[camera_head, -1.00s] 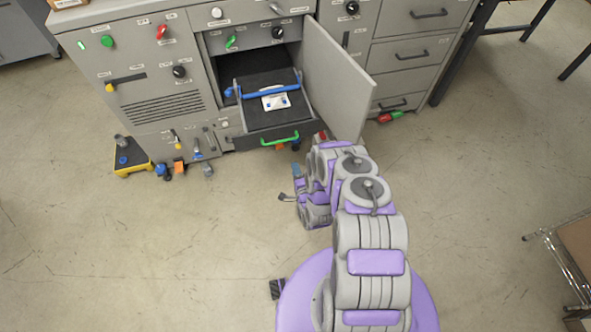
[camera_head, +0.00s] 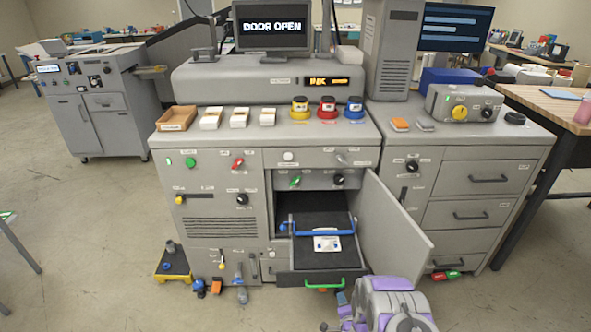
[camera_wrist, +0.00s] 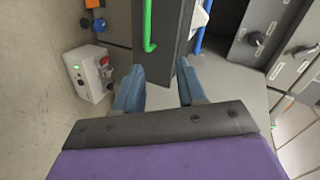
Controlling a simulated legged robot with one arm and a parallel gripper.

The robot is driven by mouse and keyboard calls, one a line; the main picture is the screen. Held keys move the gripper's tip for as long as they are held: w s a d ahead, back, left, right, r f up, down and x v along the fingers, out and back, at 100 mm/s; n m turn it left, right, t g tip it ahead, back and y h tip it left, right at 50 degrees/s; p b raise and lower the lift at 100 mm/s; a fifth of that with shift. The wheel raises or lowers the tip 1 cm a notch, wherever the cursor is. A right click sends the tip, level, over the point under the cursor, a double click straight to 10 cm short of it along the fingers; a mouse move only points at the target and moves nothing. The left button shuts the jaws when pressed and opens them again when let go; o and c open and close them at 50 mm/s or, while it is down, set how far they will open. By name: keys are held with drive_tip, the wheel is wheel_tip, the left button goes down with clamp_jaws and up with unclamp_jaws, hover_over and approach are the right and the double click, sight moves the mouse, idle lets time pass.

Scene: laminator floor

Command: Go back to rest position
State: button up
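My gripper shows in the wrist view (camera_wrist: 158,88) with its two blue-grey fingers apart and nothing between them. In the head view only part of my grey and purple arm shows at the bottom, in front of the laminator (camera_head: 225,205). The pulled-out drawer (camera_head: 298,277) with its green handle (camera_head: 323,286) is just beyond the gripper; the handle also shows in the wrist view (camera_wrist: 149,25). A blue bar (camera_head: 318,228) and a white card (camera_head: 327,243) are in the drawer. The grey door (camera_head: 398,225) stands open to the right. The screen (camera_head: 271,27) reads "DOOR OPEN".
A yellow-edged tray (camera_head: 173,267) and several small parts lie on the floor at left. Red and green pieces (camera_head: 447,275) lie by the right drawers. A wooden-topped table (camera_head: 560,107) stands at right.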

drive_tip(key=w+d+r+n+g+h, duration=0.1)
drive_tip(key=d+r+n+g, duration=0.1)
drive_tip(key=r, duration=0.5)
drive_tip(key=w+d+r+n+g, duration=0.1)
drive_tip(key=r+n+g, duration=0.1)
drive_tip(key=r, duration=0.6)
drive_tip(key=s+r+n+g, duration=0.3)
drive_tip(key=s+r, duration=0.5)
drive_tip(key=r, duration=0.5)
drive_tip(key=s+a+r+n+g, duration=0.2)
drive_tip(key=s+r, duration=0.4)
drive_tip(key=s, duration=0.7)
drive_tip(key=s+a+r+n+g, duration=0.2)
drive_tip(key=s+r, duration=0.5)
drive_tip(key=s, duration=0.6)
drive_tip(key=s+a+r+n+g, duration=0.3)
drive_tip(key=s+r, duration=0.4)
drive_tip(key=s, duration=0.7)
drive_tip(key=shift+r+n+g+y, duration=0.25)
drive_tip(key=shift+n+g+y, duration=0.05)
drive_tip(key=shift+g, duration=0.2)
